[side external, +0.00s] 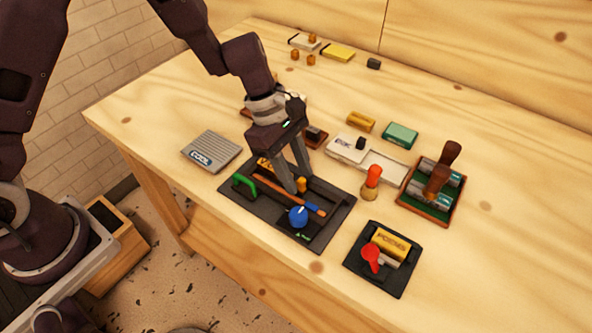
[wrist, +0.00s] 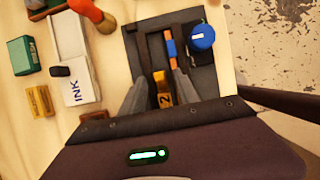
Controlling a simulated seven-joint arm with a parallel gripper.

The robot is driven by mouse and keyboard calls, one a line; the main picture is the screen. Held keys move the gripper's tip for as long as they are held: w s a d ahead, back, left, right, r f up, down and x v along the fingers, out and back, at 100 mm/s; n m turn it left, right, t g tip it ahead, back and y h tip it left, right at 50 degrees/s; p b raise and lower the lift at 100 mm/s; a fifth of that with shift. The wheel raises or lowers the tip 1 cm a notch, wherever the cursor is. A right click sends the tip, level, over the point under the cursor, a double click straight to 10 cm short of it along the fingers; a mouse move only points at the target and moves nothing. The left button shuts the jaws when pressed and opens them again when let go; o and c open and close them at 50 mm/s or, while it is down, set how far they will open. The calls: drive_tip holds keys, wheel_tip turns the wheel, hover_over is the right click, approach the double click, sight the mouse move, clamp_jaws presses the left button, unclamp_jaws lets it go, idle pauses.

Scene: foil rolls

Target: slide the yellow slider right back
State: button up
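The dark board (side external: 322,232) lies near the table's front edge. Its small yellow slider (side external: 301,185) sits upright on the board, right by my fingertips. In the wrist view the yellow slider (wrist: 159,76) shows between my fingers, with a yellow piece marked "2" (wrist: 165,98) just behind it. My gripper (side external: 295,189) points down over the board. In the wrist view my gripper (wrist: 160,76) is open, with a gap on each side of the slider. My fingers hide part of the slider's track.
The board also carries a green handle (side external: 244,184), an orange-and-blue bar (side external: 285,197) and a blue knob (side external: 298,216). A grey pad (side external: 212,150) lies left.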

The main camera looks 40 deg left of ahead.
clamp_jaws()
idle(1.4)
